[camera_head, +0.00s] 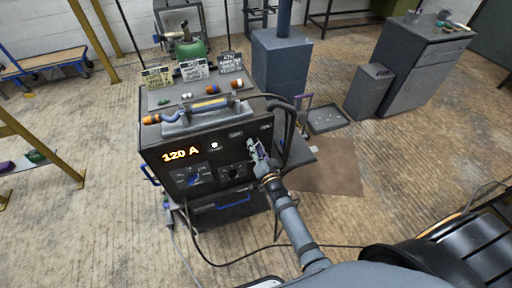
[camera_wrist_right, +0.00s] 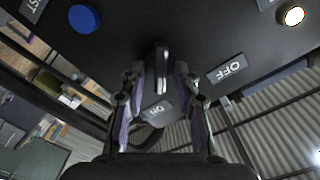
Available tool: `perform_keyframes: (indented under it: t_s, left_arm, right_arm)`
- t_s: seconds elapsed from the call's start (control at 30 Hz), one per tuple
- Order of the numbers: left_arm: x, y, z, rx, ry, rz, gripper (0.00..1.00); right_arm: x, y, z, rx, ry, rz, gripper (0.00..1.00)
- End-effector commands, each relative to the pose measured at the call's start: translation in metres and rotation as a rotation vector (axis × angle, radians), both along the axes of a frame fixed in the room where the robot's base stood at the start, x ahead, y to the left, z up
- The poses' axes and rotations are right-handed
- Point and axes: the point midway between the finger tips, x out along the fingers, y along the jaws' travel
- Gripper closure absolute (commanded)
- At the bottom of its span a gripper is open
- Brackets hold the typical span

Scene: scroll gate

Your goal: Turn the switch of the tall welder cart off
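The tall welder cart (camera_head: 210,199) stands left of centre in the head view, with a lit orange "120 A" display on its dark front panel. My right gripper (camera_head: 260,152) is at the right part of that panel and hides the switch there. In the right wrist view, the switch lever (camera_wrist_right: 162,70) stands out between the two fingers of my right gripper (camera_wrist_right: 164,98), which are apart on either side of it. The ON label (camera_wrist_right: 157,112) lies below the lever; the OFF label (camera_wrist_right: 227,68) lies to its right. Contact with the lever cannot be told. My left gripper is not in view.
A blue button (camera_wrist_right: 84,18) and a white lamp (camera_wrist_right: 294,15) are on the panel near the switch. A carry handle (camera_head: 208,108) and tags top the cart. A cable crosses the floor near my arm.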

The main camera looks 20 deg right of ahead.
Motion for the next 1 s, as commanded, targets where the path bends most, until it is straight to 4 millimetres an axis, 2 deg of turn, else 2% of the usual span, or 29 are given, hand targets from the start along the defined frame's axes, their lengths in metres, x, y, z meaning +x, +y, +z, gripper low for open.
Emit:
perform_keyframes:
  t_s: [0.03,0.2,0.67,1.0]
  left_arm:
    - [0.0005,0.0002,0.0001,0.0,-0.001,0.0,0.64]
    - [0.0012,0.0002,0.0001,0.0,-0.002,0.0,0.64]
    - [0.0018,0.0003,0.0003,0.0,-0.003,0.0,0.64]
    - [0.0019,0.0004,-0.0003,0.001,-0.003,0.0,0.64]
  right_arm:
    - [-0.0001,0.0,0.0,0.0,0.0,0.0,0.79]
    - [-0.0002,0.0,0.0,0.0,0.0,0.0,1.0]
    - [-0.0003,0.0003,0.0001,-0.054,-0.002,0.0,1.0]
    - [-0.0005,0.0015,0.0004,-0.306,-0.01,0.0,1.0]
